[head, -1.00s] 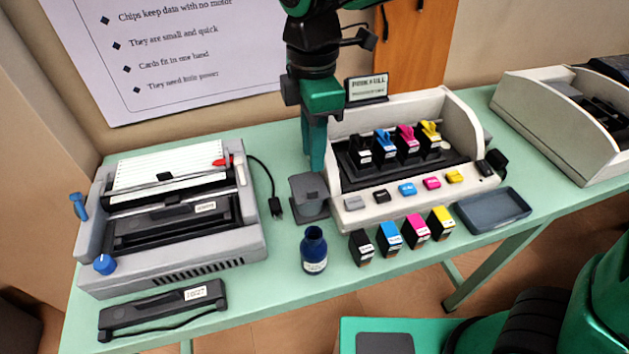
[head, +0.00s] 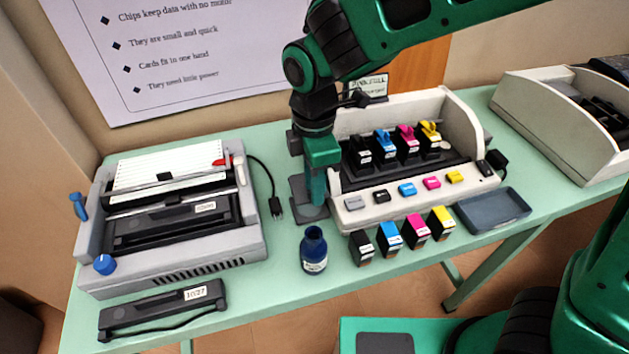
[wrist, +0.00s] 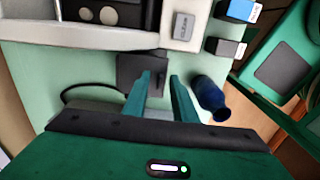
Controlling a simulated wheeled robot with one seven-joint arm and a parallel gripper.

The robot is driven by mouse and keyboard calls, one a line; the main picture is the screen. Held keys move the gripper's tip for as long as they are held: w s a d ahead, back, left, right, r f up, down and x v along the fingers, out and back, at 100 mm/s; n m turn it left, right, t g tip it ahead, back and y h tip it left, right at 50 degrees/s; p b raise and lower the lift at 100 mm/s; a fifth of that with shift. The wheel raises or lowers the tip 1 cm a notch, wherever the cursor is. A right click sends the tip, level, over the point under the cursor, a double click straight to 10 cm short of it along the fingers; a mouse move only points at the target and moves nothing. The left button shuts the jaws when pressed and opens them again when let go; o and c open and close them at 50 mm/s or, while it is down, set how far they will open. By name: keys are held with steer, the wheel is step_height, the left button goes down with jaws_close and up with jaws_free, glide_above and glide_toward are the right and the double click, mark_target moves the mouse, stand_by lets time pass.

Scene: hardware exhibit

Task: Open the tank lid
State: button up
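The dark grey tank with its flat lid (head: 298,191) stands at the left end of the white printer (head: 347,216) in the head view. My gripper (head: 316,203) is lowered in front of it and hides part of it. In the wrist view the dark grey lid (wrist: 128,68) lies just beyond the fingertips, nearer the left finger. My gripper (wrist: 162,76) has its two green fingers apart, with nothing seen between them. I cannot tell whether the fingers touch the lid, or how far it is tilted.
A dark blue bottle (head: 314,252) stands close in front of the tank, near the right finger in the wrist view (wrist: 210,98). Several ink cartridges (head: 389,239) and a grey tray (head: 493,211) are to the right.

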jaws_close()
steer(key=shift+w+r, duration=0.1)
steer(key=shift+w, duration=0.05)
stand_by(1.1)
